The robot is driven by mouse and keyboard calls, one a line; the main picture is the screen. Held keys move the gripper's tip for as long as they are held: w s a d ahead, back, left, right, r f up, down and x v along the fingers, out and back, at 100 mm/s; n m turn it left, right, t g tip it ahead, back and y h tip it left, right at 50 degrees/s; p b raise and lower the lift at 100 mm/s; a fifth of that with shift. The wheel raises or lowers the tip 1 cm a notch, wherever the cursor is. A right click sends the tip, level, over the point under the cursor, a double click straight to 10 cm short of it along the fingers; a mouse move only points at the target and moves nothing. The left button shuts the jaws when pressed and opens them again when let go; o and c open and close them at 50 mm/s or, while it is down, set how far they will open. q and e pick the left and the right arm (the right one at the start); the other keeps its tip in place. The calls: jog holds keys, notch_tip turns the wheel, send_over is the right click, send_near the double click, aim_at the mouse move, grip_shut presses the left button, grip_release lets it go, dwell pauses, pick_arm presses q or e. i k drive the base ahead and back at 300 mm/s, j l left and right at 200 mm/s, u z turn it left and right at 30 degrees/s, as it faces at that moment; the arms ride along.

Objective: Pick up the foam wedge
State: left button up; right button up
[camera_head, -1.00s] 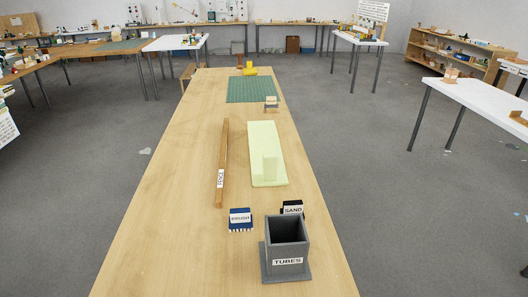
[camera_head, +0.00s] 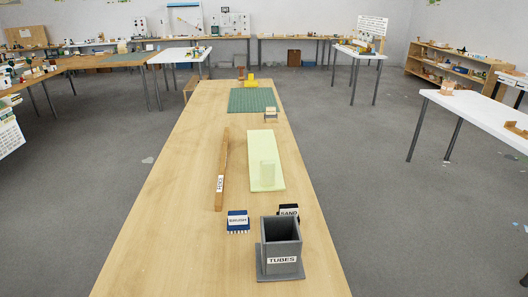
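No label names a foam wedge. A pale yellow-green slab (camera_head: 262,147) lies flat lengthwise on the long wooden table. A small block (camera_head: 267,175) of the same colour stands on or at its near part; I cannot tell if they are one piece, or which is the wedge. Neither of my grippers is in view.
The wooden table (camera_head: 165,220) also bears a labelled wooden stick (camera_head: 224,160), a blue brush (camera_head: 237,220), a black SAND block (camera_head: 288,212), a grey TUBES holder (camera_head: 281,245), a green mat (camera_head: 252,99) and a yellow object (camera_head: 251,83). Grey floor (camera_head: 400,220) is open on both sides.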

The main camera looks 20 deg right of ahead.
aim_at(265, 169)
jog(key=k+u, duration=0.25)
jog(key=u, duration=0.25)
jog(key=k+j+u, duration=0.1)
jog(key=u, duration=0.4)
jog(key=l+u, duration=0.2)
jog(key=l, duration=0.25)
jog(key=l+u, duration=0.15)
jog(key=l, duration=0.35)
jog(key=k+l+u, duration=0.2)
jog(key=l, duration=0.25)
jog(key=l+u, duration=0.2)
jog(key=l, duration=0.25)
jog(key=k+l+u, duration=0.15)
jog(key=l, duration=0.25)
